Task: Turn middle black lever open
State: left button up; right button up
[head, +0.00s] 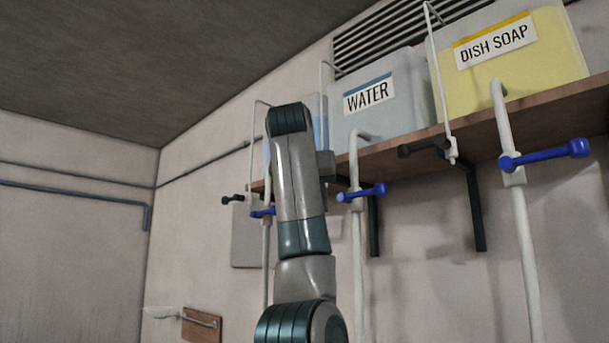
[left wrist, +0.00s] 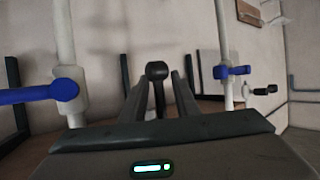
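The middle black lever (left wrist: 157,72) shows its round knob and short handle in the left wrist view. My left gripper (left wrist: 159,82) has its two dark fingers apart, one on each side of this lever, with a visible gap to each. In the head view my left arm covers the middle lever and most of the gripper, below the water drum (head: 385,90). Another black lever (head: 425,147) is at the right and one (head: 233,200) at the left. My right gripper is in neither view.
Blue levers sit on white pipes: right (head: 545,155), middle (head: 362,193) and left (head: 262,212). The dish soap drum (head: 520,75) stands on the wooden shelf (head: 560,112), held by black brackets (head: 475,210). A small wooden wall holder (head: 201,326) is low at left.

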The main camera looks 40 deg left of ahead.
pick_arm(q)
jog(key=b+v, duration=0.6)
jog(key=v, duration=1)
jog(key=shift+s+d+b, duration=0.25)
jog(key=shift+d+b, duration=0.05)
jog(key=shift+r, duration=0.15)
